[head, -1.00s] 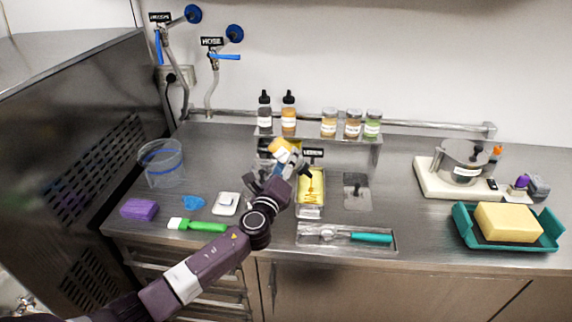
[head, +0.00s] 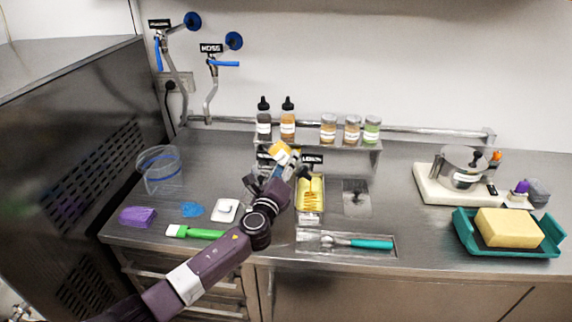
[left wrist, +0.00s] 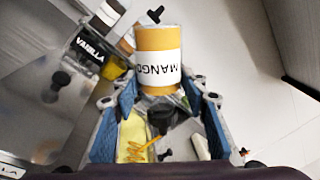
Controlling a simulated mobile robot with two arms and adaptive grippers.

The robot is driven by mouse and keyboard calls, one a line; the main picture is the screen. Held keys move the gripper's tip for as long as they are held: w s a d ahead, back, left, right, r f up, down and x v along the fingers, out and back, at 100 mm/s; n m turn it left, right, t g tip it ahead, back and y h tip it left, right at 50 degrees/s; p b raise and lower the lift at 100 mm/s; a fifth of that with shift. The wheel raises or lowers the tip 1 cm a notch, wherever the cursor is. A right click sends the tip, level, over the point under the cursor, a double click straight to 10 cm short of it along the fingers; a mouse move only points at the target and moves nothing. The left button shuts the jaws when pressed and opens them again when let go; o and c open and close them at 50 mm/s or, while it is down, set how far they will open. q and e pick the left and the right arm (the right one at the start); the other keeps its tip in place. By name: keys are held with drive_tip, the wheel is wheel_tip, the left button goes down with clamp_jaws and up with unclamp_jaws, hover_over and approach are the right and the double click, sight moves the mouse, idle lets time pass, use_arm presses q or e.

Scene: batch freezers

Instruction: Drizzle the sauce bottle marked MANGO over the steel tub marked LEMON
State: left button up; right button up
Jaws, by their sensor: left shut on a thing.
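My left gripper (head: 277,172) is shut on the MANGO sauce bottle (left wrist: 158,62), a yellow-orange bottle with a white label. In the left wrist view its lettering is upside down and its dark nozzle points down, with a thin orange line of sauce (left wrist: 150,142) by it. The bottle also shows tilted in the head view (head: 280,151). The steel tub marked LEMON (head: 310,209) is just right of the gripper, its sign (head: 312,160) behind it. Its yellow contents carry zigzag orange lines. My right gripper is in neither current view.
Two dark-capped bottles (head: 288,124) and several jars (head: 352,130) stand on the shelf behind. A VANILLA sign (left wrist: 90,54) shows in the left wrist view. A tray with a teal-handled tool (head: 360,243) lies in front.

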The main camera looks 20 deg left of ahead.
use_arm(q)
drive_tip(key=shift+w, duration=0.15)
drive_tip(key=shift+w+a+b, duration=0.35)
drive_tip(key=shift+w+b, duration=0.15)
drive_tip(key=shift+w, duration=0.45)
drive_tip(key=shift+w+a+b, duration=0.3)
drive_tip(key=shift+w+b, duration=0.2)
drive_tip(key=shift+w, duration=0.4)
drive_tip(key=shift+w, duration=0.15)
drive_tip(key=shift+w+a+r+b, duration=0.1)
drive_tip(key=shift+w+a+b, duration=0.1)
drive_tip(key=shift+w+b, duration=0.35)
drive_tip(key=shift+w+a+f+b, duration=0.1)
drive_tip(key=shift+w+a+b, duration=0.2)
drive_tip(key=shift+w, duration=0.4)
drive_tip(key=shift+w+a+r+b, duration=0.15)
drive_tip(key=shift+w+b, duration=0.25)
drive_tip(key=shift+w, duration=0.25)
